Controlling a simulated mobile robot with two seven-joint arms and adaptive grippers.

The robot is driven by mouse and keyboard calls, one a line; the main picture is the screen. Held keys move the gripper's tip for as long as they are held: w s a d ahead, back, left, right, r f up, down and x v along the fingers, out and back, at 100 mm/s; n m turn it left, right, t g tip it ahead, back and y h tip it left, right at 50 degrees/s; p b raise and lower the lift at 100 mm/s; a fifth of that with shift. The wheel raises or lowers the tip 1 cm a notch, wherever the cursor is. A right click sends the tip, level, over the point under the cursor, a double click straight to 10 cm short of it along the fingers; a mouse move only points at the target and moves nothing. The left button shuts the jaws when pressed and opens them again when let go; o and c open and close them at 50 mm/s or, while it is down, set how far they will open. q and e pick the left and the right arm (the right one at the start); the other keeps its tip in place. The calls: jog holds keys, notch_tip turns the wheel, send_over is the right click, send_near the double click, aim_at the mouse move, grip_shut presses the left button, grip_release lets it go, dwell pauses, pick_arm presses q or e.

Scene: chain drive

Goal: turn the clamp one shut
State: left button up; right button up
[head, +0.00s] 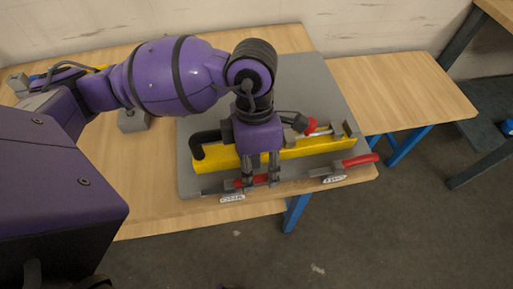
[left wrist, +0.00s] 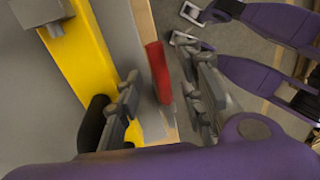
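The clamp at the front left has a red handle (head: 240,183) and a small white label (head: 232,198), too small to read surely. Its red handle (left wrist: 158,72) also shows in the left wrist view. My left gripper (head: 261,182) points down over this clamp. In the left wrist view, the left gripper (left wrist: 165,95) has its fingers apart on either side of the handle, with gaps showing. The fingers hide part of the clamp in the head view. A second clamp with a red handle (head: 360,160) stands to the right. My right gripper is not in view.
A yellow bar (head: 318,148) with a black handle (head: 197,146) lies just behind the clamps on a grey plate (head: 310,80). Another red-tipped part (head: 310,125) is behind the bar. The wooden table (head: 400,90) is clear at the right; its front edge is close.

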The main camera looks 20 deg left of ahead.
pick_arm(q)
jog(key=shift+s+f, duration=0.15)
jog(key=shift+f, duration=0.45)
grip_shut()
